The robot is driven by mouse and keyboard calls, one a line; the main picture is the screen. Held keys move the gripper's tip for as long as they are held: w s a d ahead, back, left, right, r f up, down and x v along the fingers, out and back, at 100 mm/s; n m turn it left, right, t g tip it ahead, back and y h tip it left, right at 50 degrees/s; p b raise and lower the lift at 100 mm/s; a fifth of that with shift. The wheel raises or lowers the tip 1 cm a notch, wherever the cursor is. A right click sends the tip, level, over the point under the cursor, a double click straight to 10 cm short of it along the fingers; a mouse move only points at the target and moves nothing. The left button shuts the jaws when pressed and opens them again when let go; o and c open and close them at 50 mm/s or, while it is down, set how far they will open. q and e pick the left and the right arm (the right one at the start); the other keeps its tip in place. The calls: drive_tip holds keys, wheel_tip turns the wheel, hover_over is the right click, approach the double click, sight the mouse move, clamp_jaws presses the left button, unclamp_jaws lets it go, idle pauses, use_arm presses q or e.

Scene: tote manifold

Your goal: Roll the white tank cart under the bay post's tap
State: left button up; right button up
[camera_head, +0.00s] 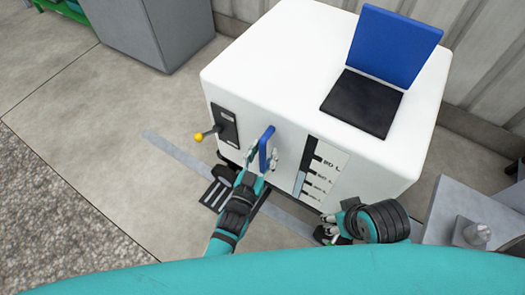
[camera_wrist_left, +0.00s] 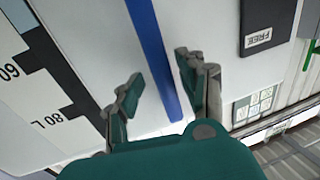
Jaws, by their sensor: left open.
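The white tank cart (camera_head: 270,70) stands in front of me, with a raised blue lid (camera_head: 395,42) over a dark opening on top. Its front has a litre scale (camera_head: 322,170), an upright blue handle (camera_head: 266,148) and a yellow-knobbed lever (camera_head: 200,136). My left gripper (camera_head: 264,160) is open, its fingers on either side of the blue handle. In the left wrist view the handle (camera_wrist_left: 152,55) runs between the spread fingers (camera_wrist_left: 158,85), with visible gaps. My right gripper (camera_head: 335,230) is low by the cart's right front corner; its jaws are unclear. I cannot make out the bay post's tap.
A grey cabinet (camera_head: 150,28) stands behind at the left. A grey block (camera_head: 465,215) with a small cone-shaped part is at the lower right. A corrugated wall (camera_head: 485,60) is behind the cart. The concrete floor left of the cart (camera_head: 95,110) is clear. A FREE label (camera_wrist_left: 258,40) shows beside the handle.

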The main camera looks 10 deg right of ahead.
use_arm(q)
drive_tip(key=shift+w, duration=0.1)
drive_tip(key=v, duration=1.2)
